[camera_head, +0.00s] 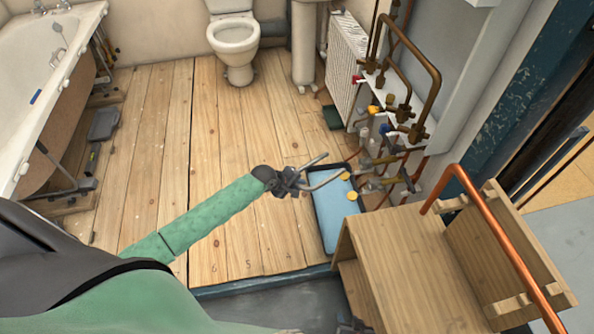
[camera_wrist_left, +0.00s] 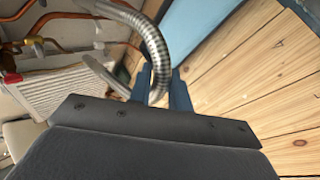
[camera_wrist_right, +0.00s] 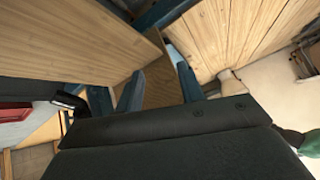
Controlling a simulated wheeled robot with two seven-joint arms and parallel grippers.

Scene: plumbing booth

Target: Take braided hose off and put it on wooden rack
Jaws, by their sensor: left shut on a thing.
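The braided hose (camera_head: 325,182) is a silvery, curved hose near the valves and pipes. My left gripper (camera_head: 298,183) is shut on it above the wooden floor. In the left wrist view the hose (camera_wrist_left: 158,45) arcs up from between the fingers (camera_wrist_left: 161,88), and another length runs off to the left. I cannot tell whether its ends are free. The wooden rack (camera_head: 395,255) stands at lower right, with an orange copper pipe (camera_head: 500,245) across its raised end. My right gripper (camera_head: 352,327) is at the bottom edge beside the rack; its fingers (camera_wrist_right: 150,85) are apart and empty.
A blue tray (camera_head: 333,217) lies on the floor below the hose, left of the rack. Pipes and valves (camera_head: 400,120) fill the wall beside a white radiator (camera_head: 346,62). A bathtub (camera_head: 45,70) and toilet (camera_head: 234,40) stand farther away. The middle floor is clear.

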